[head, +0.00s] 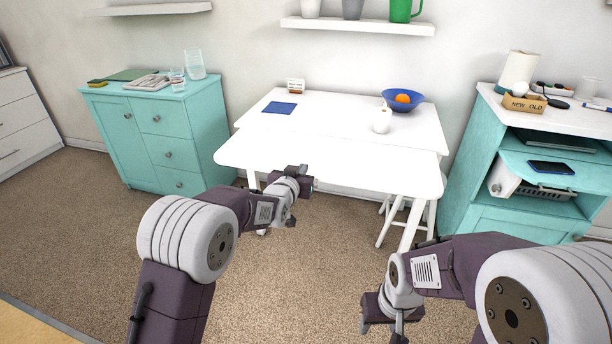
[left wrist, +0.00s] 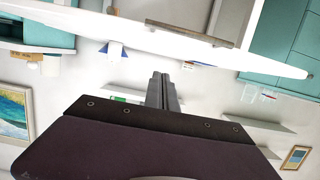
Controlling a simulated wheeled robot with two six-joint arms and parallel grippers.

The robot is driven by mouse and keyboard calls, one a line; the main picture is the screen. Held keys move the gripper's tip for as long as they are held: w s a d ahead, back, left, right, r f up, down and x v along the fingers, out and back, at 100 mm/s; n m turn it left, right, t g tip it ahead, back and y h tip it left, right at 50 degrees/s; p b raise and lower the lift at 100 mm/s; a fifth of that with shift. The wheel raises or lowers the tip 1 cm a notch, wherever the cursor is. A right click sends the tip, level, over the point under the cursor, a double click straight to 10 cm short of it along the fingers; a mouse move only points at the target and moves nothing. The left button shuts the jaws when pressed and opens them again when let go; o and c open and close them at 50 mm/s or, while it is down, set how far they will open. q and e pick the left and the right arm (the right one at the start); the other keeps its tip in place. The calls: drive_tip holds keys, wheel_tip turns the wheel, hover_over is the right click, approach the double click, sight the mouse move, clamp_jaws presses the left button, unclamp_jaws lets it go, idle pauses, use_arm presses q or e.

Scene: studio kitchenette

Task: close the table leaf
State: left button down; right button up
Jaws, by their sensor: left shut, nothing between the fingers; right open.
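The white table leaf (head: 330,162) is the front part of the white table (head: 345,112) and sticks out toward me, roughly level, with rounded corners. My left gripper (head: 303,176) is shut and empty at the leaf's front edge, near its middle; I cannot tell whether it touches. In the left wrist view the shut fingers (left wrist: 162,90) point toward the leaf's pale edge (left wrist: 225,58), with a gap showing in the picture. A grey-brown bar (left wrist: 190,34) lies along the leaf there. My right gripper (head: 383,322) is open and empty, low in front of the table's right side.
A white stool (head: 393,218) stands beneath. Teal cabinets flank the table. Carpet in front is clear.

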use_arm(q)
drive_tip(key=x, duration=0.4)
drive_tip(key=shift+f, duration=0.15)
drive_tip(key=shift+w+d+f+b, duration=0.1)
drive_tip(key=shift+w+f+b, duration=0.15)
drive_tip(key=shift+f+b, duration=0.55)
drive_tip(key=shift+w+d+f+b, duration=0.1)
drive_tip(key=shift+w+f+b, duration=0.15)
drive_tip(key=shift+f, duration=0.95)
drive_tip(key=shift+a, duration=0.1)
